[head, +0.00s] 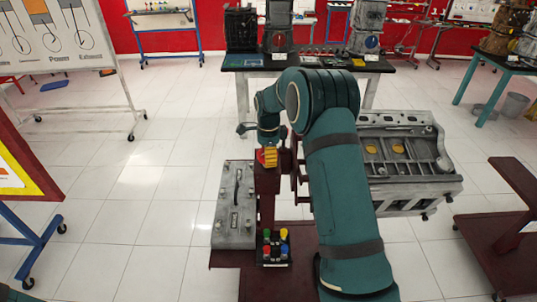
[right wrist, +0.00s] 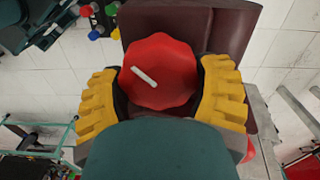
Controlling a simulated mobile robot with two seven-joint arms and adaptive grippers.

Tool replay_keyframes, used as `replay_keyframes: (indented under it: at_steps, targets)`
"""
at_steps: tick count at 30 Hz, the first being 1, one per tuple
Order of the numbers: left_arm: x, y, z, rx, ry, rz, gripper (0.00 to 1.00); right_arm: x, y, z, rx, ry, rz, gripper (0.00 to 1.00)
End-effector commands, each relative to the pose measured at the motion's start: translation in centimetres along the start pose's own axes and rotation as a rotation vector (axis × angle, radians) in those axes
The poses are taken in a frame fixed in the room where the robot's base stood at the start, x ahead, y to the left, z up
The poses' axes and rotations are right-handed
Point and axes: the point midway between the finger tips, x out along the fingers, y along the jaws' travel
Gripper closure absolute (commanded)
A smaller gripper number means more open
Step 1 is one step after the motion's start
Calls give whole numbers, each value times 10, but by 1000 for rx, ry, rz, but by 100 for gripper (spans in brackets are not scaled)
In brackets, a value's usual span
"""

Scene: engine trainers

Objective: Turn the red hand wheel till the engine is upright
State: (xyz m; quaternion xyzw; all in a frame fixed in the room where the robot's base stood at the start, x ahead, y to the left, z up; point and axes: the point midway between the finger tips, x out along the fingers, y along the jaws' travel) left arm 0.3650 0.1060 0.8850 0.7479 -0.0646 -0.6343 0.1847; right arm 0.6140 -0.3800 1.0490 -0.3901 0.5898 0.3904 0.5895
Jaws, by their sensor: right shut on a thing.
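The red hand wheel (head: 260,156) sits on top of the dark red stand, largely covered by my gripper. In the right wrist view the wheel (right wrist: 172,62) shows from above, with a white bar mark lying at a slant. My right gripper (right wrist: 160,75) is shut on the wheel, one yellow finger on each side of its rim; in the head view it shows at the stand's top (head: 268,158). The grey engine (head: 415,187) hangs at the stand's right, partly hidden by my right arm. Its open face with yellowish round parts shows; its exact tilt is unclear. My left gripper is out of view.
A grey cover-like part (head: 235,205) lies left of the stand post. A block with coloured knobs (head: 275,247) sits on the stand's base. A dark table (head: 300,62) with engine parts stands behind. Another dark red stand (head: 510,240) is at right.

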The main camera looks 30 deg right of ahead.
Motion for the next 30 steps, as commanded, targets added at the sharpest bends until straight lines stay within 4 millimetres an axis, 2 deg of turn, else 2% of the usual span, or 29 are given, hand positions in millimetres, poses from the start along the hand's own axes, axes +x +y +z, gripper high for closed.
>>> replay_keyframes:
  at_steps: [30]
  targets:
    - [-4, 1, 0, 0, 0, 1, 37, -1, -4, 2, -966, 0, -3, 68]
